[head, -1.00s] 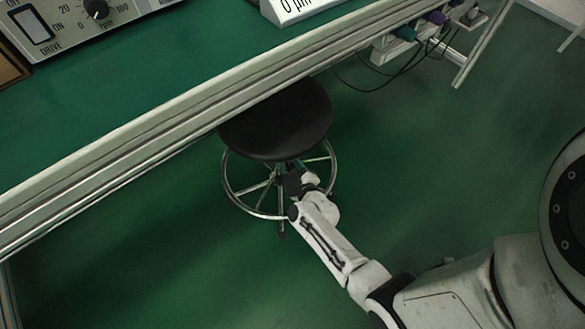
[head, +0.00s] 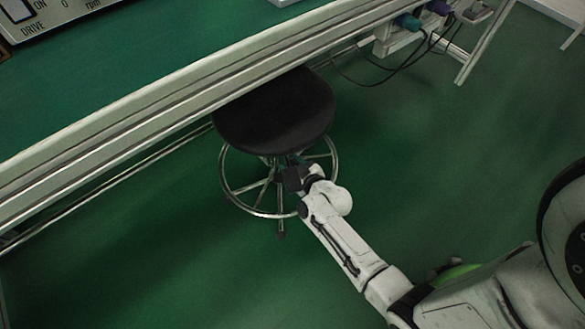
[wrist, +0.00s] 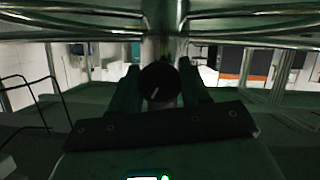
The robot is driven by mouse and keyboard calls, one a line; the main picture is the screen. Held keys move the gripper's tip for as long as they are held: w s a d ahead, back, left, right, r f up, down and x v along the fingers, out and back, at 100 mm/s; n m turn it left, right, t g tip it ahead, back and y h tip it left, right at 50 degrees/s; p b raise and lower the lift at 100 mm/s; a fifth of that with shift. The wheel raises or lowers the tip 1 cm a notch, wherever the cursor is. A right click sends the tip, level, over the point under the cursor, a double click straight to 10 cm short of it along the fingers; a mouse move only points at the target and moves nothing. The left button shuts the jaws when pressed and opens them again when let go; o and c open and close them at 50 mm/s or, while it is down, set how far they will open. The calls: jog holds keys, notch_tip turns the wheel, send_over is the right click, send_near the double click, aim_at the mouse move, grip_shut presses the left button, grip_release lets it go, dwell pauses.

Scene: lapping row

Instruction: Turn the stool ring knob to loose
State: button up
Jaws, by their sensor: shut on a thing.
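The stool's round black seat (head: 275,112) sits partly under the bench edge in the head view. Its chrome foot ring (head: 228,187) and spokes show below the seat. My gripper (head: 289,173) reaches in under the seat at the stool's central column, and its fingertips are hidden there. In the wrist view the round dark ring knob (wrist: 159,83) stands between my two fingers, in front of the chrome column (wrist: 160,47). My gripper is shut on the knob. No loose or tight marking is readable.
The bench's pale metal front rail (head: 150,110) runs diagonally above the stool, close to the seat. Plugs and black cables (head: 405,62) hang under the bench at upper right, beside a white leg (head: 484,42). The green floor right of the stool is clear.

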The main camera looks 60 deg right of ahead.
jog(key=m+y+b, duration=0.1)
jog(key=m+b, duration=0.1)
jog(key=b, duration=0.1)
jog(key=shift+f+t+y, duration=0.1)
jog(key=shift+t+y, duration=0.2)
jog(key=shift+w+m+y+b, duration=0.1)
jog(key=shift+m+y+b, duration=0.4)
jog(key=shift+m+b, duration=0.4)
jog(key=m+y, duration=0.1)
jog(key=m+t+y, duration=0.1)
jog(key=m, duration=0.1)
jog(key=shift+d+r+t, duration=0.1)
jog(key=shift+r+t, duration=0.1)
jog(key=shift+t, duration=0.1)
jog(key=m+t+y, duration=0.1)
jog(key=m, duration=0.2)
jog(key=shift+m, duration=0.4)
jog(key=m+t+y, duration=0.1)
jog(key=m+t, duration=0.1)
jog(key=m, duration=0.3)
jog(key=shift+d+m, duration=0.1)
jog(key=shift+m, duration=0.2)
jog(key=m+t, duration=0.1)
jog(key=m, duration=0.2)
jog(key=m+t+h, duration=0.1)
jog(key=m, duration=0.2)
jog(key=shift+f+t, duration=0.1)
jog(key=shift+t, duration=0.3)
jog(key=shift+m, duration=0.3)
